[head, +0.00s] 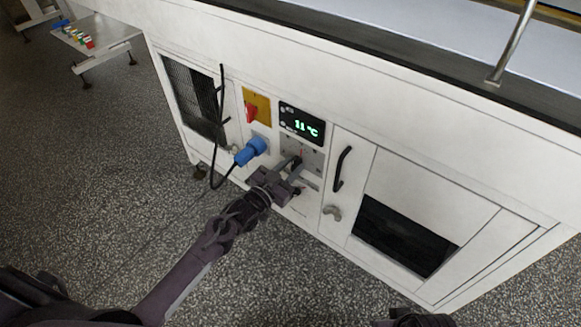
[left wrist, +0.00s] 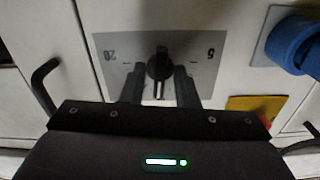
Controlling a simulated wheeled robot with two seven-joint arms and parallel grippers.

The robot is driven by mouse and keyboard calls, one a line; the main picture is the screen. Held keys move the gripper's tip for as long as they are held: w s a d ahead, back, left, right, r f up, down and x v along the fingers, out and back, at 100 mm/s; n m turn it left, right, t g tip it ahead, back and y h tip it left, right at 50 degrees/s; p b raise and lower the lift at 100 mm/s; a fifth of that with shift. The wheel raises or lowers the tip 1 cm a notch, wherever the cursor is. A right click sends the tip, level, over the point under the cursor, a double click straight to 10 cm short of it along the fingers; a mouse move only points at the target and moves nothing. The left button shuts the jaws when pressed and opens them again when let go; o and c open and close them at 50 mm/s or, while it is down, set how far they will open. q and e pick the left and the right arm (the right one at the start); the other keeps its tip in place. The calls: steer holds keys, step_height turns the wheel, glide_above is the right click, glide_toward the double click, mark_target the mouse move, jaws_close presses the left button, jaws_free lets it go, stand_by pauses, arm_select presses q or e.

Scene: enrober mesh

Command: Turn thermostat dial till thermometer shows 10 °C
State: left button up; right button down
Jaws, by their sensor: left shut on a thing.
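The thermostat dial (left wrist: 159,65) is a black knob on a grey scale plate (left wrist: 205,48), seen upside down in the left wrist view, with 20 to its left and 5 to its right. My left gripper (left wrist: 160,88) is shut on the dial, one finger on each side. In the head view, my left gripper (head: 295,176) reaches the panel and partly hides the dial. The thermometer display (head: 303,124) above it reads 11 °C in green. Only a dark part of my right arm shows at the bottom edge of the head view; its jaws cannot be made out.
A blue plug (head: 251,151) with a black cable sits left of the dial, below a red switch (head: 251,113) on a yellow plate. A black door handle (head: 342,168) stands out at the right. The speckled floor in front is clear.

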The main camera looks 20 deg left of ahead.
arm_select(q)
steer(key=o, duration=0.6)
arm_select(e)
steer(key=shift+r, duration=0.1)
